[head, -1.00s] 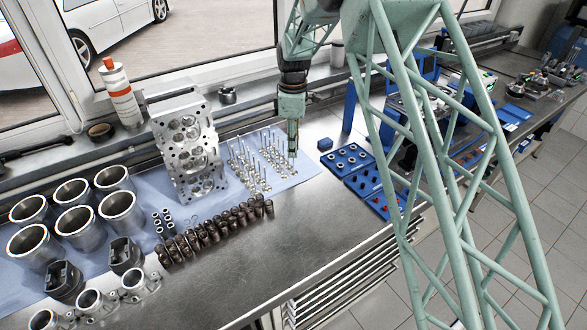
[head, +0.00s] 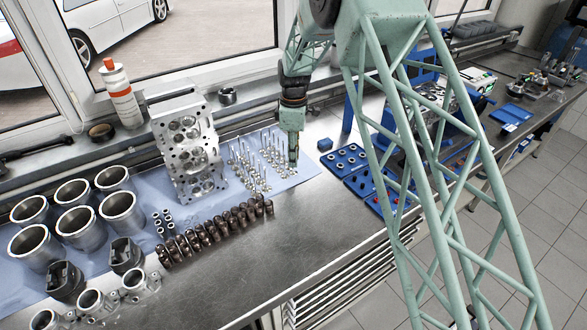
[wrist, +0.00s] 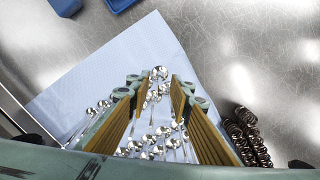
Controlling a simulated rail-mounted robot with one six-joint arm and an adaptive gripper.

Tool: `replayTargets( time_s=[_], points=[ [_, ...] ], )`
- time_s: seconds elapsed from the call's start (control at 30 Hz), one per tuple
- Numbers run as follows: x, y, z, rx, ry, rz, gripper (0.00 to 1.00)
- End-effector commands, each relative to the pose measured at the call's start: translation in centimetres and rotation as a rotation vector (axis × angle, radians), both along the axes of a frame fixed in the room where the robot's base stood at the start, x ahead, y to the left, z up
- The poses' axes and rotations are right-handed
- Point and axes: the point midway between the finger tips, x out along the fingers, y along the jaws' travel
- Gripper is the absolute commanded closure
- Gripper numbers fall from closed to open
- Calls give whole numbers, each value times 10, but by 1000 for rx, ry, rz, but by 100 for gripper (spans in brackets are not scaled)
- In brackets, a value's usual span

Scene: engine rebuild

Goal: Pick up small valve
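Several small silver valves (head: 247,165) stand upright in rows on a blue cloth (head: 309,167). My gripper (head: 293,164) points down at the right end of these rows. In the wrist view my gripper (wrist: 160,86) is open, with a gap between its two tan-padded fingers. One shiny valve (wrist: 158,73) shows in the gap near the fingertips. More valves (wrist: 155,140) show farther back between the fingers. I cannot tell whether any finger touches a valve; the lower parts of some are hidden.
A cylinder head (head: 186,150) stands left of the valves. Dark springs (head: 215,226) lie in a row in front. Blue trays with small parts (head: 346,158) lie to the right. The metal bench (head: 300,225) is bare in front of the cloth.

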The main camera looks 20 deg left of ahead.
Motion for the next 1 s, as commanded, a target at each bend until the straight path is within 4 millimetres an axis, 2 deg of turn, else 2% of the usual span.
replayTargets(
  time_s=[0.17, 0.67, 0.9, 1.0],
  points=[
    [0, 0, -6, 0, 1, 0, 80],
    [0, 0, -6, 0, 0, 0, 80],
    [0, 0, -6, 0, 0, 0, 100],
    [0, 0, -6, 0, 0, 0, 100]
  ],
)
